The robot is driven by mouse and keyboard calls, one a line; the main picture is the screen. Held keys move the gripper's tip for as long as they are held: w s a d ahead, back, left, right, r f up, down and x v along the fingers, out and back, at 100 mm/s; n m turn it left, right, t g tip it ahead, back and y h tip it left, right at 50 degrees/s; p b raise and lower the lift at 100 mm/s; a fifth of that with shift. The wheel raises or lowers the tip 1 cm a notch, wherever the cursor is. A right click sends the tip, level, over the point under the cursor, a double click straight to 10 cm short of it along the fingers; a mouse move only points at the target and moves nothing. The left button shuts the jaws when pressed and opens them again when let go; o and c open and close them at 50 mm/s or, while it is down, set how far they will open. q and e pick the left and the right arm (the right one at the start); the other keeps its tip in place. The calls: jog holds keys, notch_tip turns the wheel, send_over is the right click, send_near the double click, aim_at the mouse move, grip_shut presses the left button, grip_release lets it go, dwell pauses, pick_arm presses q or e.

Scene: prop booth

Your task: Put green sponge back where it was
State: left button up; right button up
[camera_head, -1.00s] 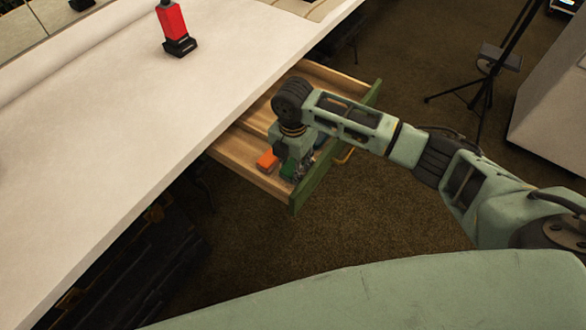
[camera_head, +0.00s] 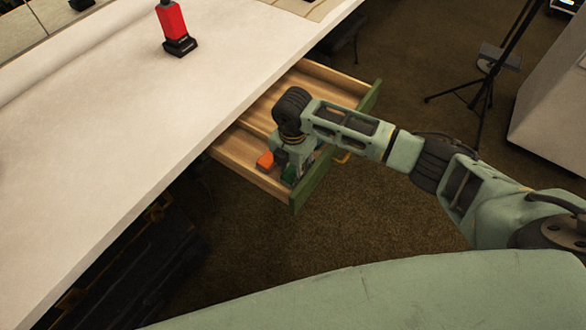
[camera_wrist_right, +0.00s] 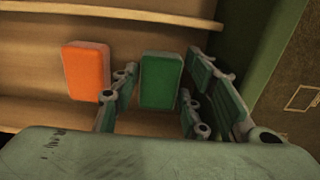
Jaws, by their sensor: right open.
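The green sponge (camera_wrist_right: 161,80) lies on the wooden floor of the open drawer (camera_head: 240,153). In the head view only a bit of the green sponge (camera_head: 289,173) shows beside my fingers. My right gripper (camera_wrist_right: 158,100) reaches down into the drawer's near compartment; it also shows in the head view (camera_head: 297,168). It is open, with fingers on both sides of the green sponge. I cannot tell whether they touch it. An orange sponge (camera_wrist_right: 86,72) lies just left of the green one, outside the fingers; it also shows in the head view (camera_head: 265,161). My left gripper is out of view.
The drawer's green front panel (camera_head: 318,178) stands close to my right gripper. A wooden divider (camera_head: 256,122) splits the drawer, and its far part looks empty. A red and black object (camera_head: 173,27) stands on the white tabletop (camera_head: 110,110). A tripod (camera_head: 488,80) stands beyond.

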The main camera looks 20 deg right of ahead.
aim_at(293, 171)
notch_tip(293, 171, up, 12)
jog(key=shift+r, duration=0.15)
dwell(0.7)
